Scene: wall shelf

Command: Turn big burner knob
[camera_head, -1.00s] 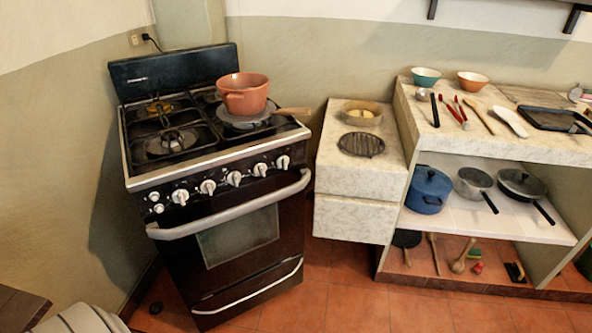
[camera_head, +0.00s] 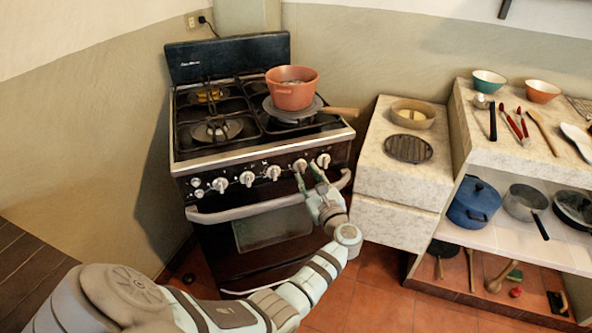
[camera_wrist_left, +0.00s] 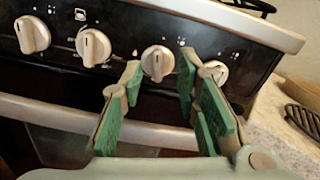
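The black stove (camera_head: 262,215) has a row of white knobs along its front panel. My left gripper (camera_head: 309,174) is open in front of the right part of this row. In the left wrist view its green-padded fingers (camera_wrist_left: 160,66) frame a knob (camera_wrist_left: 158,62), the second from the right, which also shows in the head view (camera_head: 300,165). I cannot tell whether the fingers touch it. The rightmost knob (camera_wrist_left: 213,73) is partly behind the right finger. Two more knobs, (camera_wrist_left: 94,47) and (camera_wrist_left: 32,35), are clear to the left. My right gripper is out of view.
A stove handle (camera_head: 240,213) runs just below the knobs. An orange pot (camera_head: 292,90) stands on the stove above a pan (camera_head: 290,110) whose wooden handle sticks out right. A stone counter (camera_head: 385,185) with a round rack (camera_head: 409,149) is to the right.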

